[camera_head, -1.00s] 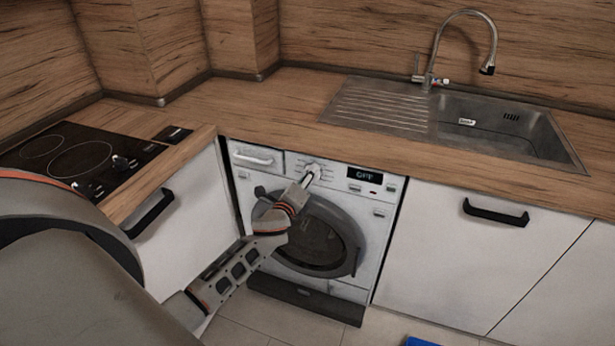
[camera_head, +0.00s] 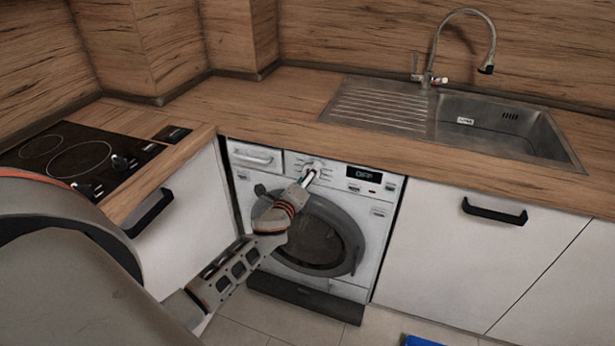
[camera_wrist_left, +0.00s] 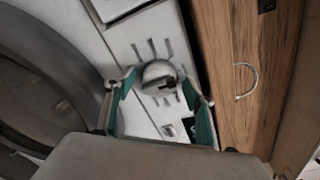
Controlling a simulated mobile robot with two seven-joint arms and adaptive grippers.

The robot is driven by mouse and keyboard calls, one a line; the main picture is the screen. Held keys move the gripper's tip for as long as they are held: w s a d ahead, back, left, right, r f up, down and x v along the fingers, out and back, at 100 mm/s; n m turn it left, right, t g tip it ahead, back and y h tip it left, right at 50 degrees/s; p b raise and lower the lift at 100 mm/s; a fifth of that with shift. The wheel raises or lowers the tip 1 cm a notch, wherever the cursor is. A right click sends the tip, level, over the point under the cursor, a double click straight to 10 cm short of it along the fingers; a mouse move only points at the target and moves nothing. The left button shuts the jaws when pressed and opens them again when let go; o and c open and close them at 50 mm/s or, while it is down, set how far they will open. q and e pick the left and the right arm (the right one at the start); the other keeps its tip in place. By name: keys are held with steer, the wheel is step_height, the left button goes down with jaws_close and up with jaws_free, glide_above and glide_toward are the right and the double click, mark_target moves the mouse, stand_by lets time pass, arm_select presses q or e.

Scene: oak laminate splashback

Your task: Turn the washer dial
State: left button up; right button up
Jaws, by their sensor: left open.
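The washer (camera_head: 320,228) is white with a dark round door and stands under the worktop. Its dial (camera_head: 314,166) is a round light knob left of the display (camera_head: 368,175), which seems to read OFF. My left gripper (camera_head: 308,177) reaches the dial from the lower left. In the left wrist view the dial (camera_wrist_left: 159,77) lies between the two teal-padded fingers (camera_wrist_left: 160,100). The fingers are spread, one on each side, with gaps to the dial. Marks surround the dial on the panel. My right gripper is in neither view.
A wooden worktop (camera_head: 250,105) runs above the washer, with a sink (camera_head: 500,125) at right. A hob (camera_head: 75,160) with knobs is at left. White cupboards with black handles flank the washer. A blue object (camera_head: 422,341) lies at the bottom edge.

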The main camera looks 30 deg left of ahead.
arm_select(q)
steer(key=v, duration=1.2)
stand_by(0.3)
